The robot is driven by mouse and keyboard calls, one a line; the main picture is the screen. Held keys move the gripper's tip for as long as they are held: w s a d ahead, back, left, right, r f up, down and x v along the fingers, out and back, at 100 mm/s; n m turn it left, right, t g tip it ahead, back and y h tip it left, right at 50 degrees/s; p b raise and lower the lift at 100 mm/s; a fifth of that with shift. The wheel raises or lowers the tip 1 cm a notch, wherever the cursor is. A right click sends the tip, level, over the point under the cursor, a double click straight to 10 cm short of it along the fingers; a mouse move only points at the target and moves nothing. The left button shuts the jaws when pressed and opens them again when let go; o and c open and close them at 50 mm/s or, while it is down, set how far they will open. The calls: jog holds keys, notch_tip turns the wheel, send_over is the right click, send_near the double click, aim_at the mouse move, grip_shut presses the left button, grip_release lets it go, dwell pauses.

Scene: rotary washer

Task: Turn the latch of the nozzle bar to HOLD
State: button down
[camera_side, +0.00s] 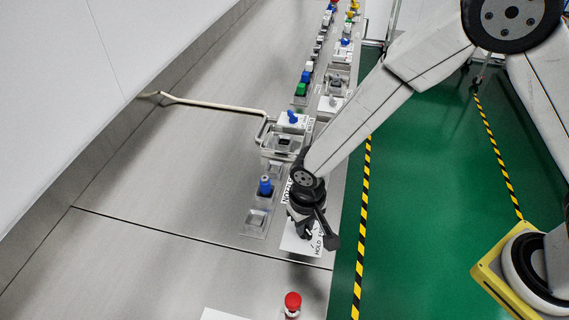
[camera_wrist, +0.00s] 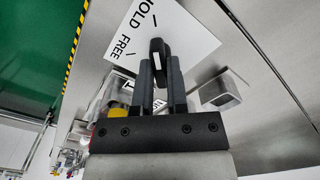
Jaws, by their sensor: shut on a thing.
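The white latch plate (camera_wrist: 190,35) carries the printed words HOLD and FREE, each with a short tick mark. The black latch knob (camera_wrist: 156,48) with a white line stands over this plate, between the two dark fingers of my gripper (camera_wrist: 160,78). My gripper is shut on the knob. Which tick the knob's line points to I cannot tell. In the side view my gripper (camera_side: 304,228) reaches down onto the latch plate (camera_side: 298,243), near its HOLD lettering. The knob is hidden there by my gripper and wrist.
A blue knob (camera_side: 265,186) on a grey plate stands just left of my gripper. A red button (camera_side: 292,302) is nearer the camera. A bent pale rod (camera_side: 215,105) runs to a metal frame behind. Several coloured buttons line the panel farther back. The steel surface at left is clear.

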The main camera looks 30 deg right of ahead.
jog(key=c, duration=0.6)
grip_release()
jog(key=shift+c, duration=0.2)
jog(key=shift+r, duration=0.2)
jog(key=shift+r, duration=3.7)
jog(key=s+d+r+t, duration=0.1)
jog(key=s+d+r, duration=0.1)
jog(key=d, duration=0.9)
jog(key=s+d+r+t, duration=0.1)
jog(key=s+d+r, duration=0.2)
jog(key=d, duration=0.8)
jog(key=shift+s+t, duration=0.3)
jog(key=shift+s, duration=0.3)
